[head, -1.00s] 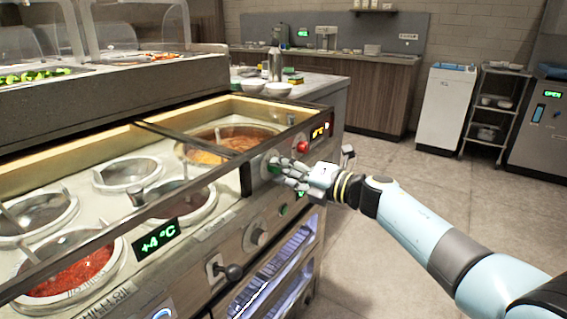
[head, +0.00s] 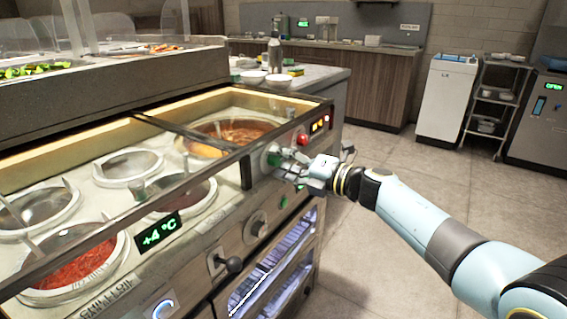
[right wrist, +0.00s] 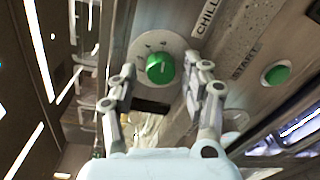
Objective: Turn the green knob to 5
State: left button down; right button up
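The green knob (right wrist: 161,68) sits on a round pale dial plate (right wrist: 148,47) on the counter's front panel. A light pointer line shows on the knob; the dial figures are too small to read. My right gripper (right wrist: 158,85) is open, with one finger on each side of the knob and gaps between the fingers and the knob. In the head view my right gripper (head: 285,166) is at the panel and its fingers partly hide the knob. My left gripper is not in view.
A green START button (right wrist: 276,74) is beside the knob. A glass-covered counter with sauce wells (head: 60,262) is at left.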

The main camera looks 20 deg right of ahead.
jog(key=shift+f, duration=0.15)
jog(key=shift+s+d, duration=0.2)
jog(key=v, duration=0.7)
jog(key=shift+s, duration=0.25)
jog(key=shift+d, duration=0.1)
